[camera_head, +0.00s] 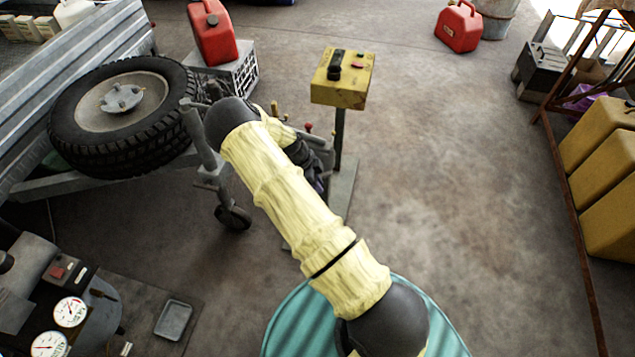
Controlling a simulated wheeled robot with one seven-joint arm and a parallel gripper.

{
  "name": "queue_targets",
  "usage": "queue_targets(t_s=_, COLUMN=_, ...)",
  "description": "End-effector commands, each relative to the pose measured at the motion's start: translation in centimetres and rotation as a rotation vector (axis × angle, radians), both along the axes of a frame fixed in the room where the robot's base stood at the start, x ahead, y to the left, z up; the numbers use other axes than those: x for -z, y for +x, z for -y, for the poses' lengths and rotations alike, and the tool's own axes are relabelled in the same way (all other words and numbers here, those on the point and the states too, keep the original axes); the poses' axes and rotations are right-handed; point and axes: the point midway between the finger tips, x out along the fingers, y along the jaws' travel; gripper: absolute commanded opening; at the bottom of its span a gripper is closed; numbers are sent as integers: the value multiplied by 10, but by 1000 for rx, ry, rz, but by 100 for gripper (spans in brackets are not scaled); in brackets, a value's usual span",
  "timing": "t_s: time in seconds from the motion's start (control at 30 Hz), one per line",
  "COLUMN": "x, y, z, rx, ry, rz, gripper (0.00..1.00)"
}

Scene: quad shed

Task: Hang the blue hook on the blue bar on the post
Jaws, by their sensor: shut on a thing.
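My gripper (317,179) is a small dark shape behind my yellow-sleeved arm, low beside the post. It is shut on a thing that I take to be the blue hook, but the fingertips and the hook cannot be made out. The slim dark post (339,138) stands upright on a grey base, with a yellow control box on top. Short bars with a red knob (308,127) and a yellow knob (275,107) stick out to the left of the post. The blue bar cannot be seen; my arm covers part of that area.
A trailer with a spare wheel (121,101) and a jockey wheel (234,217) stands left of the post. A red can (213,32) sits on a grey crate (238,77). Yellow containers (597,135) line the right. The floor right of the post is clear.

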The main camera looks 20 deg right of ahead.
Motion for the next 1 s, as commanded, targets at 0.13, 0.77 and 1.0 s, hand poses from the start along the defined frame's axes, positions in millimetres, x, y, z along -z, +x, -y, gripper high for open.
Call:
queue_targets(t_s=0.13, x=0, y=0, z=0, rx=0, ry=0, rz=1, gripper=0)
queue_targets(t_s=0.77, x=1, y=0, z=0, rx=0, ry=0, rz=1, gripper=0)
queue_targets(t_s=1.0, x=6, y=0, z=0, rx=0, ry=0, rz=0, gripper=0)
